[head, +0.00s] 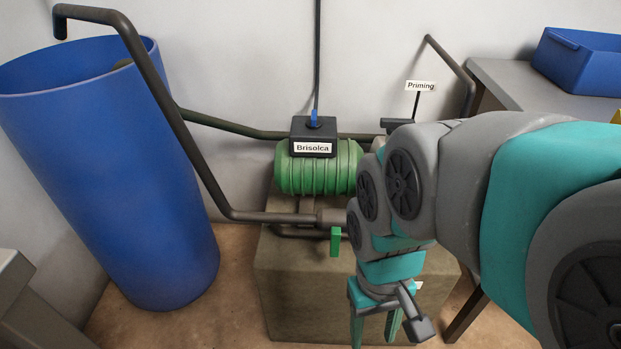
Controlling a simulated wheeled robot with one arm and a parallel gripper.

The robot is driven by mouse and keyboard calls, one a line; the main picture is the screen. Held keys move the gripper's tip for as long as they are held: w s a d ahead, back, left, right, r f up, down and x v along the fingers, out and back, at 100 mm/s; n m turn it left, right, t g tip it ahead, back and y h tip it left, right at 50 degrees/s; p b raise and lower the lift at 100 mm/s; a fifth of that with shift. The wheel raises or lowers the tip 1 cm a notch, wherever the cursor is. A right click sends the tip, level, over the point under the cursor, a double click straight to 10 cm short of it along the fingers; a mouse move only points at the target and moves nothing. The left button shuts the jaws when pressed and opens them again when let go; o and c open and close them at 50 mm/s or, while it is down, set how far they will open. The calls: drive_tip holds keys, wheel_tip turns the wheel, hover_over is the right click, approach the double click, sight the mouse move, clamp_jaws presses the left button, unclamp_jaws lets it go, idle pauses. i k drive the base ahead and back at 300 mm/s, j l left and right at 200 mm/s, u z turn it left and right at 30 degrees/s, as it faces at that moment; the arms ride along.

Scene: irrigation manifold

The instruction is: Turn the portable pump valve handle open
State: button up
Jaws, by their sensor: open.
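The green pump (318,178) sits on a concrete block in the middle of the head view, with a black box labelled "Brisolca" on top. A small green valve handle (335,242) hangs down at the pipe in front of the pump. My gripper (375,330) is low in the view, to the right of and below the handle, apart from it in the picture. Its two teal fingers point down with a gap between them, and I see nothing held. My arm hides the right side of the pump and part of the pipework.
A tall blue barrel (120,180) stands at the left, with a dark pipe (165,105) rising beside it. The concrete block (300,285) lies below the pump. A "Priming" sign (420,86) stands behind my arm. A grey table (505,85) with a blue bin (580,65) is at the right.

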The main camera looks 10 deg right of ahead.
sight(335, 232)
drive_tip(key=k+j+z, duration=0.5)
drive_tip(key=k, duration=0.25)
drive_tip(key=j, duration=0.1)
